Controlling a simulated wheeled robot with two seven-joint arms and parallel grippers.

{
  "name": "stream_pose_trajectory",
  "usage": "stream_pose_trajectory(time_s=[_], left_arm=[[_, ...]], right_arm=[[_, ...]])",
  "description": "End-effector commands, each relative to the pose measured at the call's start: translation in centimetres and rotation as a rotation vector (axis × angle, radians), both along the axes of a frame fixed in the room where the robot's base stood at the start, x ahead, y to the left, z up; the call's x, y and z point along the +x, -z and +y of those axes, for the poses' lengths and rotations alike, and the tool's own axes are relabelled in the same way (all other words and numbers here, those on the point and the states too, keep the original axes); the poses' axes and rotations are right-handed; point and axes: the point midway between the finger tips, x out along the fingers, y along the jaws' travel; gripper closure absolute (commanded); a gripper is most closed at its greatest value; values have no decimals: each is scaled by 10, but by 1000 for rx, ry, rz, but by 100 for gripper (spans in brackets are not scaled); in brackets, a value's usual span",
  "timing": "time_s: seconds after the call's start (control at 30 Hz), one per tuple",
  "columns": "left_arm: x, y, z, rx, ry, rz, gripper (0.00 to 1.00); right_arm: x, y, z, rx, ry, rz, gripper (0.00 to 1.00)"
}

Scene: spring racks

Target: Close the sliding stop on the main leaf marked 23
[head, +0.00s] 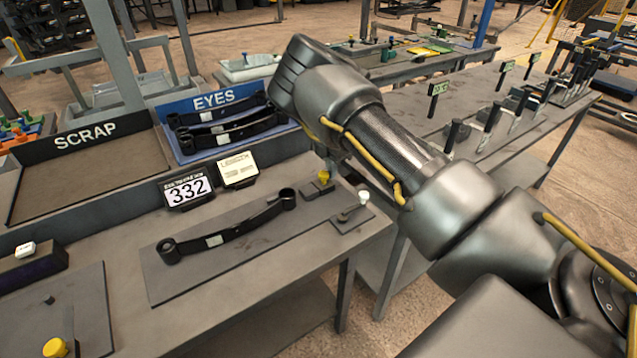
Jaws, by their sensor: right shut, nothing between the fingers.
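A dark leaf with an eye at each end (240,228) lies on a grey plate on the near bench. Its pale tag is too small to read, so I cannot tell whether it is marked 23. Beyond its right end is a small block with a yellow knob (324,177). To its right, a white-knobbed lever (362,198) stands on a small plate. I cannot tell which of these is the sliding stop. My right gripper (332,164) is mostly hidden behind its own arm, shut and empty, close to the yellow knob. My left gripper is out of view.
A counter sign (187,189) reads 332, beside a pale card (238,170). Behind are the blue EYES tray (181,148) with several leaves and the SCRAP tray (100,176). Another yellow knob (55,348) is at lower left. A second bench (440,155) with upright posts stands right.

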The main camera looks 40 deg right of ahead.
Motion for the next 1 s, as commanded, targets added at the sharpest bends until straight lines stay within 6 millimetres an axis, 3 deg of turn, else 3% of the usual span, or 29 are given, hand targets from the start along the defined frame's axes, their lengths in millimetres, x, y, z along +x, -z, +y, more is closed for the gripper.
stream_pose_trajectory(time_s=[1.0], left_arm=[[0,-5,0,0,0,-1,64]], right_arm=[[0,1,30,5,-3,2,100]])
